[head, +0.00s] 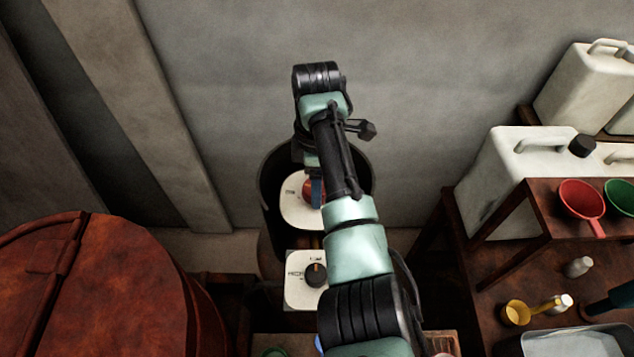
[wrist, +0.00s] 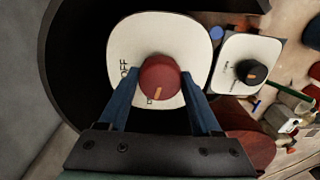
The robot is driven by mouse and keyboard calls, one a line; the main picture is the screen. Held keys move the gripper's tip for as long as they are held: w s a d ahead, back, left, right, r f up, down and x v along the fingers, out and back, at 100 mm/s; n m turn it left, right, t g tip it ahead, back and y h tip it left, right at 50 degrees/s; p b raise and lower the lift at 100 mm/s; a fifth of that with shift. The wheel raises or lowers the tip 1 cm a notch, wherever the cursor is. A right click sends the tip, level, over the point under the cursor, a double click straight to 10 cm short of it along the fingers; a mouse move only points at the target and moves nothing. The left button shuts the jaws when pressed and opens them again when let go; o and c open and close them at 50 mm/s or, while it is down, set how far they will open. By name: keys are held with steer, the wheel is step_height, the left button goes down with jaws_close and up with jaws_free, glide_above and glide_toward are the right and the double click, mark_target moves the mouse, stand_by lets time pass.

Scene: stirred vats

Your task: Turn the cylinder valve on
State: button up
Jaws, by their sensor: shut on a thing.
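The cylinder valve is a round dark red knob (wrist: 160,80) with an orange pointer mark, on a cream plate (wrist: 133,32). The plate carries the word OFF and other lettering partly hidden by the knob and fingers. In the wrist view the pointer mark is toward the bottom edge, nearest my gripper. My gripper (wrist: 162,84) has its blue fingers shut on the knob, one on each side. In the head view the red knob (head: 307,188) shows partly beside a blue finger, and its plate (head: 298,214) stands inside a dark round housing (head: 270,186).
A second cream plate with a black knob (head: 316,275) stands just in front. A rusty red vat (head: 110,290) is at left. A grey wall is behind.

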steer(key=shift+w+a+r+n, duration=0.1)
steer(key=shift+r+n, duration=0.05)
steer(key=shift+n, duration=1.05)
steer(key=o, duration=1.4)
steer(key=shift+c, duration=0.2)
steer(key=shift+r+b, duration=0.35)
steer(key=shift+r, duration=0.05)
step_height(320, 180, up, 12)
steer(key=p, duration=0.3)
steer(key=shift+w, duration=0.15)
